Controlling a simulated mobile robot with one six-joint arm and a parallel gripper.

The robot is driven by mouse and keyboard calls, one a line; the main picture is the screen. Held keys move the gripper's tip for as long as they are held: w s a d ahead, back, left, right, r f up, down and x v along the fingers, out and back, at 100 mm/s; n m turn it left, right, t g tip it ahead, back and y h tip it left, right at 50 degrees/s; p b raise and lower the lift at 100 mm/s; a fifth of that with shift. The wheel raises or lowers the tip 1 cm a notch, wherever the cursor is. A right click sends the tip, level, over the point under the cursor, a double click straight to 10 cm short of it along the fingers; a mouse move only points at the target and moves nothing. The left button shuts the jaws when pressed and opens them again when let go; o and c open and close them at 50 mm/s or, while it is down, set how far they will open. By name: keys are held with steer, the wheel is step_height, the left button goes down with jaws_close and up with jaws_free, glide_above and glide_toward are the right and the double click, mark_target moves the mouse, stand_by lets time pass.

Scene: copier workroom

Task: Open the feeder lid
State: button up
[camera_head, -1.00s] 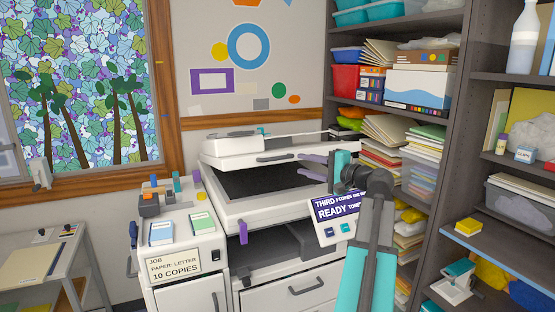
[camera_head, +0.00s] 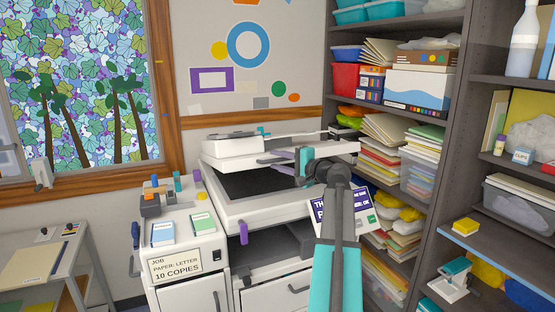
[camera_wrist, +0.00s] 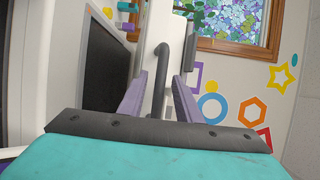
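The feeder lid (camera_head: 235,147) is the white top part of the copier, partly raised above the dark scanning glass (camera_head: 240,186). Its grey bar handle (camera_wrist: 162,75) is on the lid's front edge, seen edge-on in the wrist view. My gripper (camera_head: 276,157) is at the lid's front, by the handle. In the wrist view, its two purple fingers (camera_wrist: 158,88) are apart, one on each side of the handle and lid edge. The gap on both sides suggests no grip. My arm hides part of the copier's right side.
A side cabinet (camera_head: 185,251) with small items stands to the left. Tall shelves (camera_head: 455,110) full of paper and boxes stand close on the right. A purple lever (camera_head: 243,233) sticks out on the copier's front.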

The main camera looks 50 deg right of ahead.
steer(key=shift+w, duration=0.3)
steer(key=shift+c, duration=0.4)
jaws_close()
steer(key=shift+r, duration=0.1)
